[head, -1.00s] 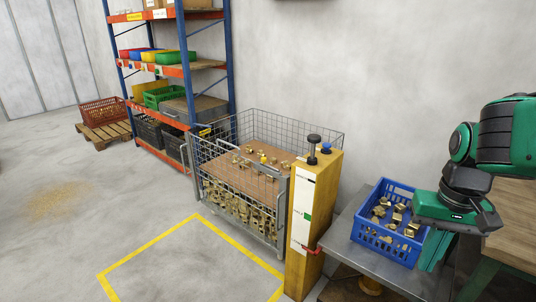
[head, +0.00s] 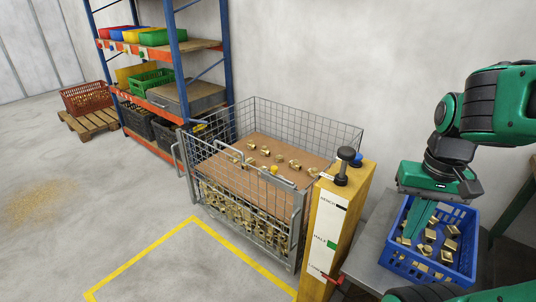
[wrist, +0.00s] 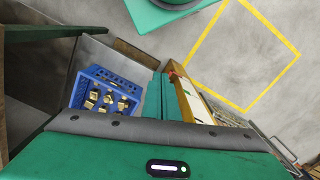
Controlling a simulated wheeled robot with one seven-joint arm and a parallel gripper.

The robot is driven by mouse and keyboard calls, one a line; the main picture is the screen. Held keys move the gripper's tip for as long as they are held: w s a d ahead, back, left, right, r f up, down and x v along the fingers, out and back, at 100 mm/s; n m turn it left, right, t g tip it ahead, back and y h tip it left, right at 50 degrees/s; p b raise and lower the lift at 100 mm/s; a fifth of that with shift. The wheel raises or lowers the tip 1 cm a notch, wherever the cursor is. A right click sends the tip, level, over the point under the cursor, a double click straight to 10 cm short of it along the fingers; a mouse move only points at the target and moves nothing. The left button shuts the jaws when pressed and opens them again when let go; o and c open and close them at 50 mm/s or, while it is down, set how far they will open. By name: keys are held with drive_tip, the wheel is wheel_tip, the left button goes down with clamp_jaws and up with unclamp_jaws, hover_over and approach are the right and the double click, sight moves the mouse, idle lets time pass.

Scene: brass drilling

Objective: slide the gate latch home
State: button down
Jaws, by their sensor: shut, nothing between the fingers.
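The wire-mesh cage (head: 262,222) stands on the floor left of the yellow post, its front gate panel facing me with a grey bar along the top edge. A small yellow piece (head: 274,170) shows at that top edge and may be the latch; I cannot tell its position. My gripper (head: 414,232) points down with its green fingers shut and empty, in front of the blue crate in the head view and well right of the cage. In the wrist view the green fingers (wrist: 158,98) show between the crate and the post.
The yellow post (head: 335,225) with a black knob (head: 345,165), blue button and red pointer stands between the cage and my gripper. A blue crate (head: 462,262) of brass parts sits on a grey bench. Shelving (head: 172,95) stands behind left. Yellow-taped floor is clear.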

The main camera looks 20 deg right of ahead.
drive_tip(key=shift+w+a, duration=0.15)
drive_tip(key=shift+w, duration=0.3)
